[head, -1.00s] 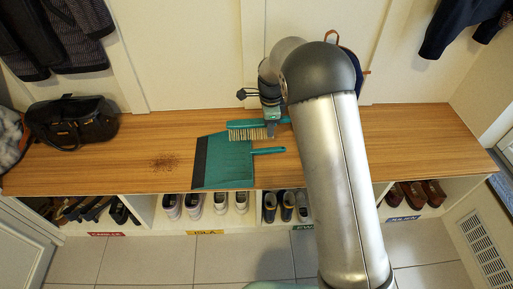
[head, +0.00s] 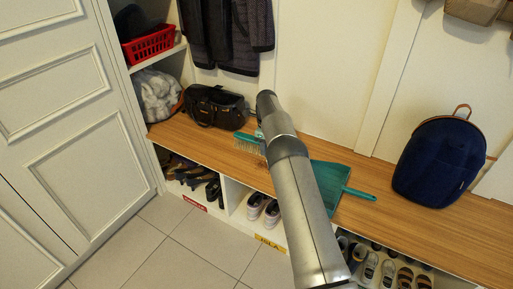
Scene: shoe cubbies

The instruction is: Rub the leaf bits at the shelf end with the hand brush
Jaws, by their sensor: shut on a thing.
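The hand brush (head: 247,141) has a teal back and pale bristles that point down at the wooden shelf (head: 440,215). My gripper (head: 260,134) is shut on the brush at its right end, partly hidden behind my arm. The bristles are at or just above the wood; I cannot tell if they touch. The leaf bits are mostly hidden by the brush and my arm; a few dark specks seem to show just right of the bristles.
A teal dustpan (head: 325,180) lies on the shelf right of my arm. A black bag (head: 216,107) stands behind and left of the brush. A navy backpack (head: 438,160) stands at the right. Coats (head: 245,30) hang above. Shoes (head: 263,208) fill the cubbies below.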

